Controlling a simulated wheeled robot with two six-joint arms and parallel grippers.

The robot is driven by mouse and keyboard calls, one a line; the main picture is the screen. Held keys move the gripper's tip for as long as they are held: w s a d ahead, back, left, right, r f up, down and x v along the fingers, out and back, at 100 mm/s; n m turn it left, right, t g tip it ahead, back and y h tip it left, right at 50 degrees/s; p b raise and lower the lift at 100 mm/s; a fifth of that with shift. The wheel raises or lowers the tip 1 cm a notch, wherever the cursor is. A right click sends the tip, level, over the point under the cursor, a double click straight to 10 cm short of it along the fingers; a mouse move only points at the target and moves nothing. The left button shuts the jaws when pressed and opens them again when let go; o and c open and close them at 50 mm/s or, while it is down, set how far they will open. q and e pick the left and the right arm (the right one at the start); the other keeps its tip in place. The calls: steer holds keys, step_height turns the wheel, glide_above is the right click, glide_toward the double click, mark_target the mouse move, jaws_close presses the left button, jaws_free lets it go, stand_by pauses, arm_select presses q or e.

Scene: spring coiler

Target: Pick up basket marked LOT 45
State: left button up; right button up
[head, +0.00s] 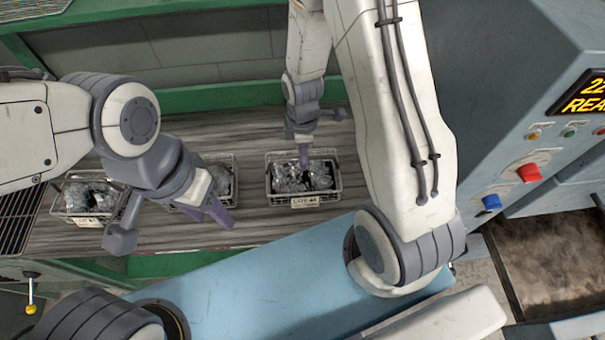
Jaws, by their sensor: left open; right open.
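A wire basket (334,191) with dark, shiny metal pieces stands right of the other baskets on the grey-streaked bench. Its front tag is small and seems to read LOT 45, though the last digit is unclear. My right gripper (304,162) points down over this basket's far side, near its back rim. Its fingers look open; whether they touch the basket or its contents I cannot tell. My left gripper (216,211) is open and empty, in front of the middle basket (234,178), partly hiding it and its tag.
Another filled, tagged wire basket (88,219) stands at the far left, partly behind my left arm. A blue-grey machine with a lit display (585,95), a red button (530,172) and a blue button (491,202) stands at right. The bench (255,232) is bare between the middle and right baskets.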

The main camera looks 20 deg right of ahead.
steer(key=shift+f, duration=1.05)
jaws_close()
steer(key=shift+w+r, duration=0.1)
stand_by(0.5)
